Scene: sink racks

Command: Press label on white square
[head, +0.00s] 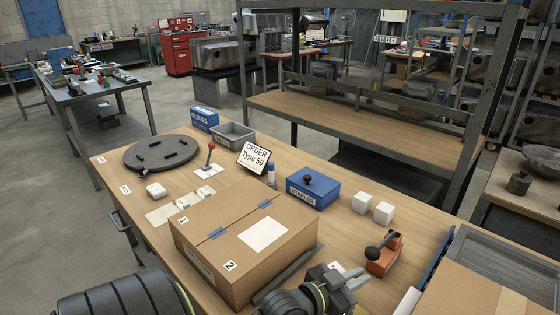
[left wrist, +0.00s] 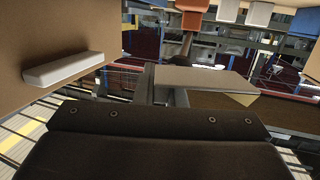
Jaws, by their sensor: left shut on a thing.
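The closed cardboard box (head: 205,215) stands on the bench, with a plain white square (head: 263,234) on its top. My left gripper (head: 346,282) is beside the box's right front corner, apart from the white square. In the left wrist view a flat pale piece (left wrist: 205,82), probably the label, is between its shut fingers. In the head view I cannot make out the held label clearly. A pale bar (left wrist: 65,68) lies on a brown surface at the left of the wrist view; I cannot tell what it is. My right gripper is not in view.
An orange dispenser (head: 384,254) with a black knob stands right of the gripper. Behind it are two white blocks (head: 383,212) and a blue box (head: 313,191). An order sign (head: 254,158), grey bin (head: 233,136) and dark round plate (head: 161,152) stand behind the cardboard box.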

